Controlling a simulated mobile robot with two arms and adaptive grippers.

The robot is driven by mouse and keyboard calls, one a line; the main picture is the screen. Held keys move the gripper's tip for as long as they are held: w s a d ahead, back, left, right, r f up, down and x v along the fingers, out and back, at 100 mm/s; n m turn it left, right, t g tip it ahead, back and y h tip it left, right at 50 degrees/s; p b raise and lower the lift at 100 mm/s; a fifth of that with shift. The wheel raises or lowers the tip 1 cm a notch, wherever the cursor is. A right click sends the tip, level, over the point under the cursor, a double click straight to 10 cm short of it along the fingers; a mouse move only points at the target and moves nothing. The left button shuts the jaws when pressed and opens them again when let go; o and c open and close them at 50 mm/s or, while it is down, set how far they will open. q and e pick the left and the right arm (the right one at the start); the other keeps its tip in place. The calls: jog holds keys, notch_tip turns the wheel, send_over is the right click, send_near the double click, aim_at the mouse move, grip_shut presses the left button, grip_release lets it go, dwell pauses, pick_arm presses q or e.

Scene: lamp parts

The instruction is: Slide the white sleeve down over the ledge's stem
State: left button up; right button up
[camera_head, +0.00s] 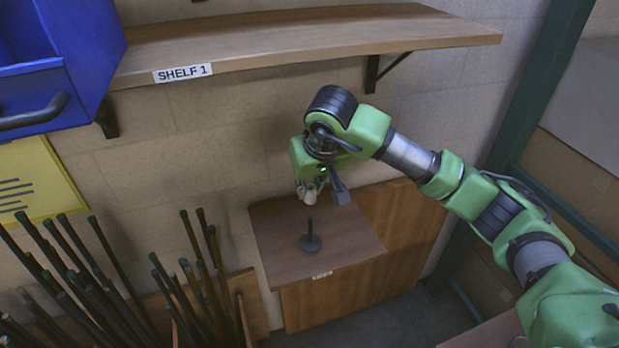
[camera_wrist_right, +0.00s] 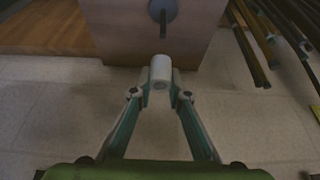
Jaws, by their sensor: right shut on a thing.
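The white sleeve (camera_wrist_right: 161,70) is between the fingertips of my right gripper (camera_wrist_right: 160,92), which is shut on it. In the head view the sleeve (camera_head: 308,194) shows just under my right gripper (camera_head: 318,186), partly hidden by the fingers. The dark stem (camera_head: 310,228) stands upright on a round base (camera_head: 310,243) on the wooden ledge (camera_head: 352,247). The sleeve is above the stem and apart from it. In the right wrist view the stem (camera_wrist_right: 163,24) is beyond the sleeve, near the top edge. My left gripper is not in view.
A wooden shelf (camera_head: 300,44) labelled SHELF 1 runs along the wall above my right arm. A blue bin (camera_head: 60,60) is at the upper left. Several dark rods (camera_head: 205,270) stand upright to the left of the ledge. The ledge top around the stem is clear.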

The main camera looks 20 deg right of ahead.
aim_at(309, 203)
jog(key=shift+s+a+f, duration=0.1)
jog(key=shift+f, duration=0.35)
jog(key=shift+f+b, duration=0.35)
jog(key=shift+b, duration=0.05)
notch_tip(309, 203, down, 2)
jog(key=shift+f+b, duration=0.15)
jog(key=shift+b, duration=0.3)
jog(key=shift+f, duration=0.4)
pick_arm(q)
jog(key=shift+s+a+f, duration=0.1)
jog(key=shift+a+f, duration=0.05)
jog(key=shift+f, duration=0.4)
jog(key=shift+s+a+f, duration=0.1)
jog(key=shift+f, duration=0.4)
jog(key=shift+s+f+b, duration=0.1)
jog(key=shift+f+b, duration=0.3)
jog(key=shift+b, duration=0.1)
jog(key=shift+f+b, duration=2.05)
pick_arm(e)
jog(key=shift+f, duration=2)
